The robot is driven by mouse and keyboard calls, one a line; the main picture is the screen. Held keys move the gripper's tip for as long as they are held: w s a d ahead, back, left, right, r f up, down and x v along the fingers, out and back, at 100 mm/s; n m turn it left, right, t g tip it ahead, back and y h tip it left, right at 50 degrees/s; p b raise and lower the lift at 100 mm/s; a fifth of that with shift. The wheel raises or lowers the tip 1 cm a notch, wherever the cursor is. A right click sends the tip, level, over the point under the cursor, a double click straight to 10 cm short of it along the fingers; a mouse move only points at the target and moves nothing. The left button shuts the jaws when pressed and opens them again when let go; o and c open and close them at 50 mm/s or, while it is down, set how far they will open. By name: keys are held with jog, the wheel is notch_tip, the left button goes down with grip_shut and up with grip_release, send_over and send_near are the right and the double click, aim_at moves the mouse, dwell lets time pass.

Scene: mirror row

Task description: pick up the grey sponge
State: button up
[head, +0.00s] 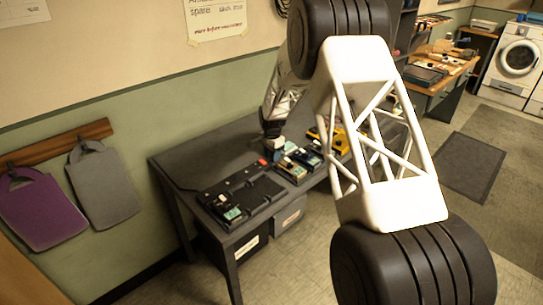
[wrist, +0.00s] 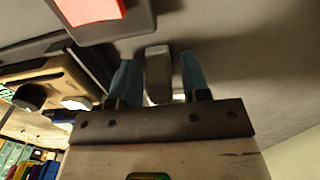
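In the wrist view, a small grey block (wrist: 158,75), which looks like the grey sponge, stands between the two blue fingers of my gripper (wrist: 158,82). A narrow dark gap shows on each side of the block, so the fingers look open around it and not pressed on it. In the head view my gripper (head: 274,143) is low over the back of the dark table (head: 218,152). I cannot make out the sponge there.
A black unit with a red square (wrist: 95,10) lies close to the fingers. A tan device with dark knobs (wrist: 45,85) is at the left of the wrist view. Black trays (head: 243,196) and small coloured devices (head: 297,163) cover the table's front and middle. A wall stands behind the table.

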grip_shut()
jog(key=shift+r, duration=0.1)
jog(key=shift+r, duration=0.7)
notch_tip(320, 180, up, 2)
jog(key=shift+r, duration=0.15)
jog(key=s+d, duration=0.1)
jog(key=s, duration=0.4)
jog(key=s+d, duration=0.1)
jog(key=s, duration=0.4)
jog(key=s+d+r, duration=0.1)
jog(key=s, duration=0.4)
jog(key=shift+s+d, duration=0.3)
jog(key=shift+d, duration=0.05)
